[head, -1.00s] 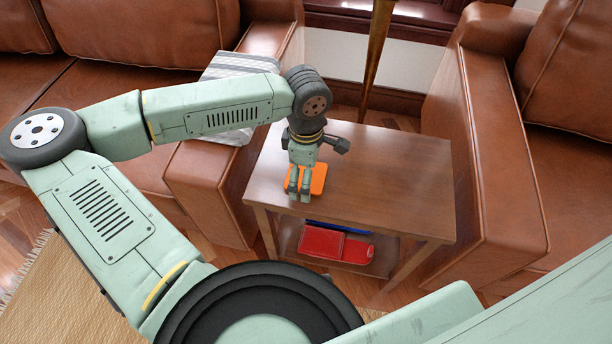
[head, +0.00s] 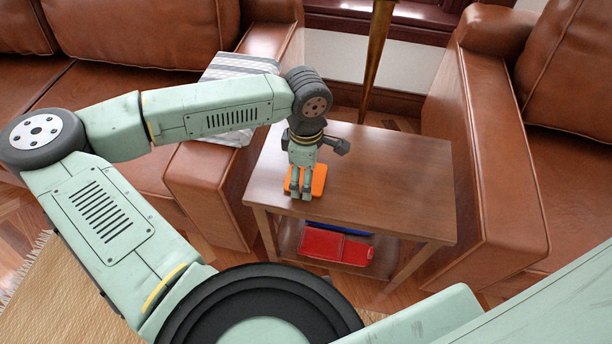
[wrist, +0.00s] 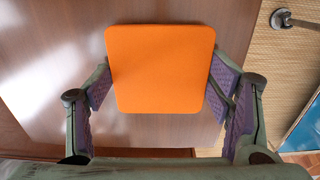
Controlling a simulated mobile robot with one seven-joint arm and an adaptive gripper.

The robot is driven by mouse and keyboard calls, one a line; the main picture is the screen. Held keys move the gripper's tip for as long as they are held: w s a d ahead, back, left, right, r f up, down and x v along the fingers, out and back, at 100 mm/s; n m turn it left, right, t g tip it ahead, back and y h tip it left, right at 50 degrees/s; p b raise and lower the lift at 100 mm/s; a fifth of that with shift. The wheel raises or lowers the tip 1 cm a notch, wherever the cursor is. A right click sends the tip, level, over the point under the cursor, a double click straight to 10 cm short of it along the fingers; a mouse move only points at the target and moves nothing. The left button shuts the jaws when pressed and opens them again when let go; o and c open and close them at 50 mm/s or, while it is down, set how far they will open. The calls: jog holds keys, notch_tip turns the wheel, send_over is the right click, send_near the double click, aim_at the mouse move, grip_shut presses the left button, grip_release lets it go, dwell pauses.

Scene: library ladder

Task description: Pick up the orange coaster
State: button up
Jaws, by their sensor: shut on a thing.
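The orange coaster (head: 319,181) is a flat square with rounded corners at the side table's (head: 390,180) near left part. In the wrist view the coaster (wrist: 160,68) lies between the two finger pads, which meet its left and right edges. My gripper (head: 301,194) points down over the coaster in the head view and hides part of it; it also shows in the wrist view (wrist: 161,90). It is shut on the coaster. I cannot tell whether the coaster is clear of the tabletop.
Red (head: 336,246) and blue (head: 340,228) items lie on the table's lower shelf. Leather sofa arms stand close on the left (head: 205,185) and right (head: 500,160). A brass pole (head: 376,60) stands behind the table. The rest of the tabletop is clear.

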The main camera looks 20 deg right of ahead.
jog(key=c, duration=0.4)
jog(key=shift+r+p, duration=0.2)
jog(key=shift+p, duration=0.2)
